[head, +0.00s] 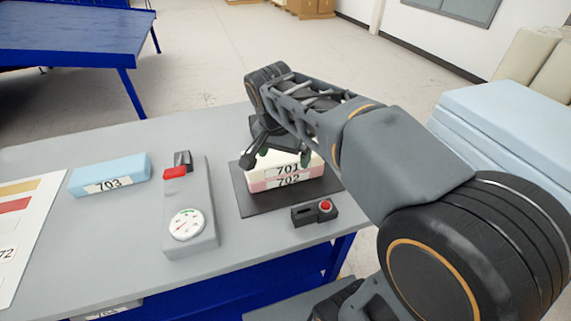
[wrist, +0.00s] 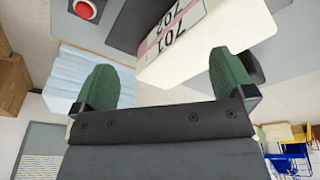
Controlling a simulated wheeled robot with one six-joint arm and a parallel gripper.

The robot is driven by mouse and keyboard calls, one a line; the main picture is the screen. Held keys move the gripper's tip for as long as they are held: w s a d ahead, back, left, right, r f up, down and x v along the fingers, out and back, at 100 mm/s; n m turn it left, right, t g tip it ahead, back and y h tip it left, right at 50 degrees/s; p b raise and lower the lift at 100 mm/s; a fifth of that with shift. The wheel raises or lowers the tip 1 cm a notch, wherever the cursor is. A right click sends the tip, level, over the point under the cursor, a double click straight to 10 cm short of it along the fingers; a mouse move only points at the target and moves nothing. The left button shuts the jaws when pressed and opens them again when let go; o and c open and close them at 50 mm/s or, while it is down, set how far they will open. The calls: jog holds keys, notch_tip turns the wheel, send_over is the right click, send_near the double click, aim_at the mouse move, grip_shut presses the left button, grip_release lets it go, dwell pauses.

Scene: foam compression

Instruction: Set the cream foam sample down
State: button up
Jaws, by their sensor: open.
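The cream foam sample (head: 263,163), labelled 701, rests on top of the pink foam sample (head: 260,187), labelled 702. Both lie on a dark flat plate (head: 250,207) on the table. My gripper (head: 277,156) is just above the cream sample, one finger towards its left and one towards its right. In the wrist view the green-padded fingers of my gripper (wrist: 160,82) are wide apart with nothing between them. The cream sample (wrist: 235,28) lies beyond the fingertips there. The arm hides part of the stack's far side.
A blue foam block (head: 112,170), labelled 703, lies at the left. A grey device with a dial (head: 188,224) stands between it and the plate. A small box with a red button (head: 326,207) sits at the plate's front right. A colour chart (head: 22,215) lies far left.

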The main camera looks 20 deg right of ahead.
aim_at(283, 156)
jog(key=w+a+r+m+g+h+b, duration=0.1)
jog(key=w+a+r+m+h, duration=0.2)
jog(key=w+m, duration=0.55)
jog(key=shift+m, duration=0.55)
jog(key=x, duration=0.4)
jog(key=b+x, duration=0.1)
jog(key=x, duration=0.3)
jog(key=s+x, duration=0.1)
jog(key=x, duration=0.3)
jog(key=shift+d+f, duration=0.1)
jog(key=shift+f, duration=0.15)
jog(key=c, duration=0.6)
jog(key=shift+r+y, duration=0.1)
jog(key=shift+y, duration=0.2)
